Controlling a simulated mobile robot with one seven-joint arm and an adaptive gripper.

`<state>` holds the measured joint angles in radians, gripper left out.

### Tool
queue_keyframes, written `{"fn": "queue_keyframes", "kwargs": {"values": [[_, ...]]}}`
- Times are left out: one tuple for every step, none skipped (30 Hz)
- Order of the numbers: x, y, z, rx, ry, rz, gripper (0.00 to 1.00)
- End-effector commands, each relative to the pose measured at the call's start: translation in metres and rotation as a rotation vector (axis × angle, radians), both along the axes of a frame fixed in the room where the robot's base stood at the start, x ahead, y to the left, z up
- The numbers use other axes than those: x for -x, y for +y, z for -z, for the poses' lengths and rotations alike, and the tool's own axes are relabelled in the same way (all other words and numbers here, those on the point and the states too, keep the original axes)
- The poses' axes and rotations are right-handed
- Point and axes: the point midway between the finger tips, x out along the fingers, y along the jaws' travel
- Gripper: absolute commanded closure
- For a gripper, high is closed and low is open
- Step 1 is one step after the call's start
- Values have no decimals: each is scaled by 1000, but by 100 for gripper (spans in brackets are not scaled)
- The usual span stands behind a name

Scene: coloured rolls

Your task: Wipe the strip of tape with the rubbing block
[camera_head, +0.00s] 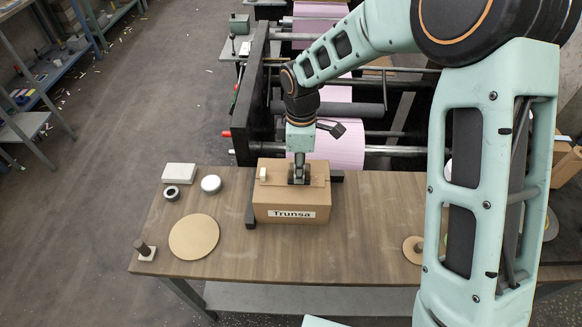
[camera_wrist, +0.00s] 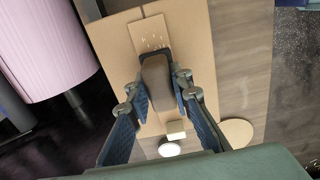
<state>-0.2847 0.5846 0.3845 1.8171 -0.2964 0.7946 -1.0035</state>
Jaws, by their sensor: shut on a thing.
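A closed cardboard box (camera_head: 265,203) labelled "Trunsa" stands on the wooden table. A strip of tape (camera_wrist: 148,30), slightly different in tan from the box, runs along its top; small pale specks lie on it. My gripper (camera_head: 299,176) is over the box top, pointing down. In the wrist view my gripper (camera_wrist: 157,88) is shut on a dark brown rubbing block (camera_wrist: 155,72). The block is over the strip and hides part of it. I cannot tell for certain whether the block touches the tape. A small cream piece (camera_head: 262,173) is at the box's left end.
Dark bars flank the box on the table (camera_head: 350,235). To the left are a white block (camera_head: 179,173), a dark ring (camera_head: 171,193), a white round lid (camera_head: 211,184), a tan disc (camera_head: 194,236) and a small peg (camera_head: 144,248). A machine with pink rolls (camera_head: 340,137) stands behind.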

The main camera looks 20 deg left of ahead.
Motion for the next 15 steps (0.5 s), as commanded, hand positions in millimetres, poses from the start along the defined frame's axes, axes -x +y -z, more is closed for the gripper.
{"fn": "queue_keyframes", "kwargs": {"values": [[-2,-5,-1,0,-1,2,100],[-3,-8,0,0,-1,1,100],[-3,-10,0,0,-1,1,100],[-4,-12,0,0,-1,1,100],[-4,-13,1,0,-1,1,100],[-4,-14,1,0,-1,1,100],[-4,-15,1,0,-1,1,100],[-4,-16,1,0,0,1,100],[-5,-17,1,0,0,1,100],[-5,-18,1,1,0,1,100],[-5,-20,1,1,1,1,100],[-6,-23,1,1,1,1,100],[-6,-25,1,2,1,1,100],[-7,-28,1,2,1,1,100],[-8,-32,1,2,1,2,100]]}}
